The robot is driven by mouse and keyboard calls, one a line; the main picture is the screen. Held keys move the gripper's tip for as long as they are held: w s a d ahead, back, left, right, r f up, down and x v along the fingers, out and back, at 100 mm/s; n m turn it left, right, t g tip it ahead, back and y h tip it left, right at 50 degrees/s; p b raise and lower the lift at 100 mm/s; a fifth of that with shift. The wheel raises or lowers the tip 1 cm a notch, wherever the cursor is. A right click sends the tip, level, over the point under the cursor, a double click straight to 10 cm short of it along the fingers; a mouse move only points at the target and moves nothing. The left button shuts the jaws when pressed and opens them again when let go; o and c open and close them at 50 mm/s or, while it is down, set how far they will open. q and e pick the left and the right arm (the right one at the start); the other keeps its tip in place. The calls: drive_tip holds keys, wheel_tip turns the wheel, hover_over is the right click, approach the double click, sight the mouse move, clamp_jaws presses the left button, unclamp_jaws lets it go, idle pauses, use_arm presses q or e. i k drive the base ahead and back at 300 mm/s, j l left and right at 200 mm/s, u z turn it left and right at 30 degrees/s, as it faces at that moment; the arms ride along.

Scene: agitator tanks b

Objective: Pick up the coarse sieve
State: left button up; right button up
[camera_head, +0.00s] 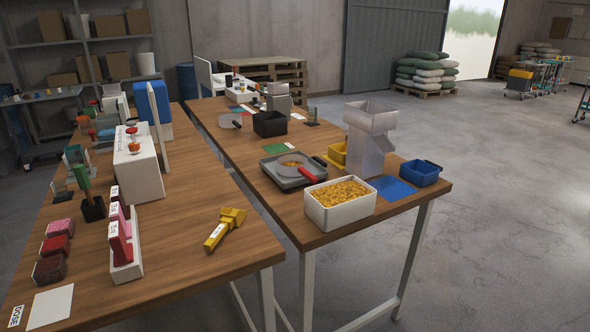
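A round, pale sieve-like pan (291,160) with a red handle (307,175) sits on a dark grey square tray (271,172) on the right table. It holds some orange-yellow pieces. A second round, pale pan-like item (230,121) lies farther back on the same table. I cannot tell from any label which one is the coarse sieve. Neither of my grippers is in view.
A white bin of yellow pieces (340,223) stands in front of the tray. A grey hopper machine (371,130), a blue bin (420,178) and a blue mat (392,189) are to the right. A yellow tool (225,228) lies on the left table. A narrow gap separates the tables.

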sight(299, 170)
drive_tip(key=i+l+u, duration=0.1)
drive_tip(key=l, duration=0.25)
drive_tip(key=i+l, duration=0.25)
drive_tip(key=i+l+u, duration=0.15)
drive_tip(key=l, duration=0.3)
drive_tip(key=i+l+u, duration=0.1)
drive_tip(key=l, duration=0.25)
